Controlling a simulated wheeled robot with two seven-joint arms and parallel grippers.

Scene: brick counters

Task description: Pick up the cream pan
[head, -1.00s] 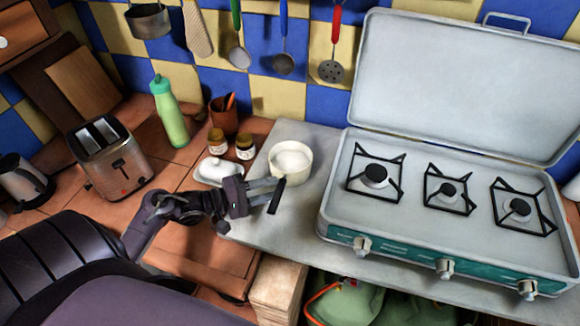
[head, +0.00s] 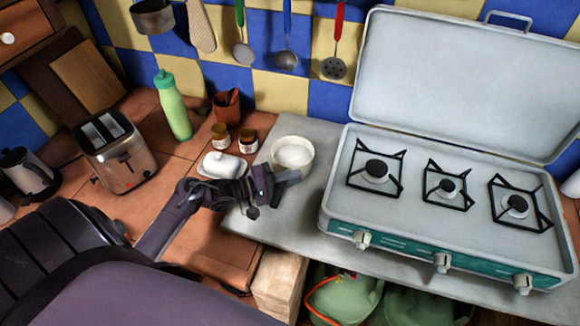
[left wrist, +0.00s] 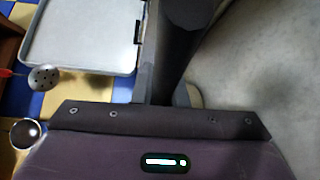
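The cream pan (head: 293,154) stands on the grey counter top, left of the stove, in the head view. Its dark handle, seen earlier pointing toward the front, is now mostly hidden by my gripper. My left gripper (head: 287,178) is at the front edge of the pan, by the handle. In the left wrist view a dark bar (left wrist: 183,45), which looks like the handle, lies between the grey fingers of the gripper (left wrist: 172,88). I cannot tell whether the fingers press on it. My right gripper is not in view.
A white butter dish (head: 222,166) and two small jars (head: 233,140) stand close left of the pan. A camping stove (head: 445,200) with its lid up is close on the right. A toaster (head: 118,152) and green bottle (head: 173,106) stand further left. Utensils hang behind.

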